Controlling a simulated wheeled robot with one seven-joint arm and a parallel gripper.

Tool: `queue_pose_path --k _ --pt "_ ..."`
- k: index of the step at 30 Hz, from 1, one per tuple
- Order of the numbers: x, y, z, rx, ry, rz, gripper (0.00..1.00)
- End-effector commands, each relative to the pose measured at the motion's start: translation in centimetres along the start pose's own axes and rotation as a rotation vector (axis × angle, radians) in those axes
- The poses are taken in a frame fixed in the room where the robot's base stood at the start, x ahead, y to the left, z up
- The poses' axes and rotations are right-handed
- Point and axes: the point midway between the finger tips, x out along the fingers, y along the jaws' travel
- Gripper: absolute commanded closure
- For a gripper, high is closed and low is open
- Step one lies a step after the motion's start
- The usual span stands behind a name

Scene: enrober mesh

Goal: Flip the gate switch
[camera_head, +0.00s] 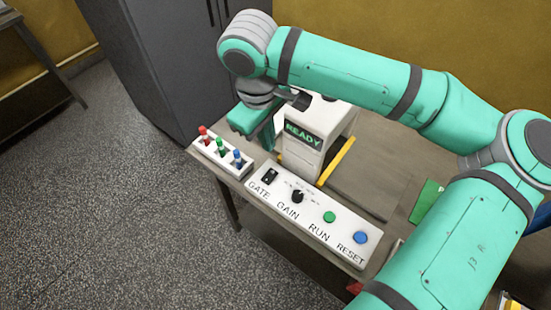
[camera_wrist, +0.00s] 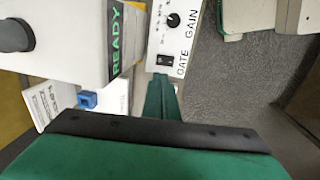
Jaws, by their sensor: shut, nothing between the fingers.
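The gate switch (camera_head: 269,176) is a black rocker above the word GATE at the left end of a white control panel (camera_head: 316,213). In the wrist view the switch (camera_wrist: 165,60) shows just beyond the tip of my gripper (camera_wrist: 161,84). In the head view my gripper (camera_head: 267,140) points down beside the white READY box, behind the panel's gate end. Its fingers are closed together and empty. No contact with the switch is visible. Which way the rocker is tipped is too small to tell.
The panel also carries a black GAIN knob (camera_head: 297,196), a green RUN button (camera_head: 329,217) and a blue RESET button (camera_head: 361,237). The white READY box (camera_head: 303,160) stands close behind. A rack with red, green and blue pieces (camera_head: 222,151) is at the left table edge.

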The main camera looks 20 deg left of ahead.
Motion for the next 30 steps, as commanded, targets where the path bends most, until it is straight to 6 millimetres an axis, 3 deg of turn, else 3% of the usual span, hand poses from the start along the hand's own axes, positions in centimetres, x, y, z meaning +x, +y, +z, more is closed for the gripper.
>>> queue_pose_path --k 11,30 --pt "0.7 0.0 0.1 0.001 0.000 -0.002 1.00" --pt "11.5 0.0 0.0 0.000 -0.001 -0.001 1.00"
